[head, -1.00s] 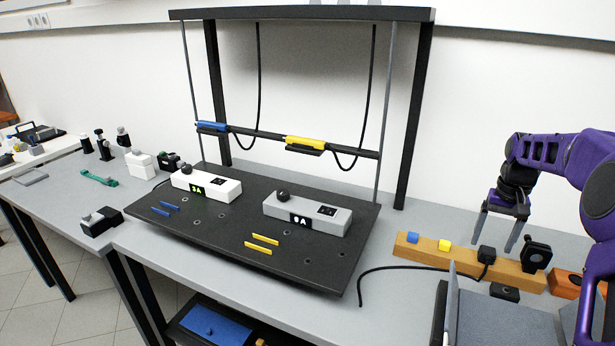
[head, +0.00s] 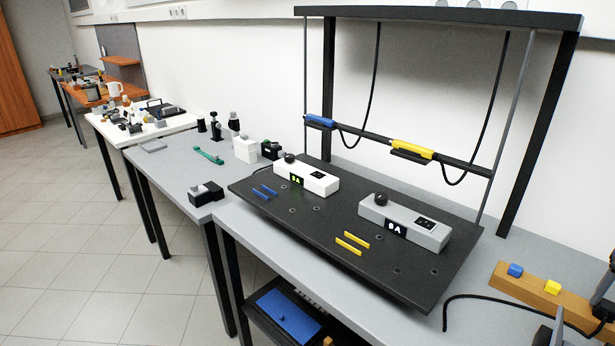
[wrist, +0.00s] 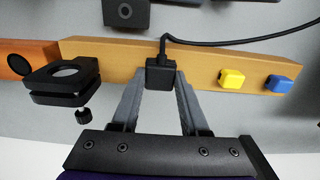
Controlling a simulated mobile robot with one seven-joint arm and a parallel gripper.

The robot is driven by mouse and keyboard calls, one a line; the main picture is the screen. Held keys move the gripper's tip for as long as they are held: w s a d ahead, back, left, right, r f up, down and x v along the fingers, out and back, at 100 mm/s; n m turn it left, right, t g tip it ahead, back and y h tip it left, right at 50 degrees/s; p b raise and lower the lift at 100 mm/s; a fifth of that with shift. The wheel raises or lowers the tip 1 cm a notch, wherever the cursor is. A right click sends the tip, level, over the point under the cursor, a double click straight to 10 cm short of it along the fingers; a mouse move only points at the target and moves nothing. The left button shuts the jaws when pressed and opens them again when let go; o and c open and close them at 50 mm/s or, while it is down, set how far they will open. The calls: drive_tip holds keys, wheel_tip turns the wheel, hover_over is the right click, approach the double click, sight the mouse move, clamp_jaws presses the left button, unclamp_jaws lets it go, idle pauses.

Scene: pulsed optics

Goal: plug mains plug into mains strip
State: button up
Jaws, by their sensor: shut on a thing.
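The black mains plug (wrist: 160,73) sits between the fingertips of my gripper (wrist: 160,82) in the wrist view. My gripper is shut on it. A black cable (wrist: 225,42) runs from the plug to the right. The plug overlaps a wooden bar (wrist: 120,52); I cannot tell whether it still touches the bar. A second socket group (head: 480,5) is partly cut off above the black frame.
Yellow (wrist: 231,79) and blue (wrist: 278,84) plugs sit on the wooden bar. A black ring mount (wrist: 66,78) stands to its left. A black breadboard (head: 320,235) carries a white box (head: 318,180) and a grey box (head: 385,218). The tiled floor (head: 80,260) at left is clear.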

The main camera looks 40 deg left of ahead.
clamp_jaws()
drive_tip(key=shift+r, duration=0.1)
drive_tip(key=shift+r+p, duration=0.6)
drive_tip(key=shift+r, duration=2.4)
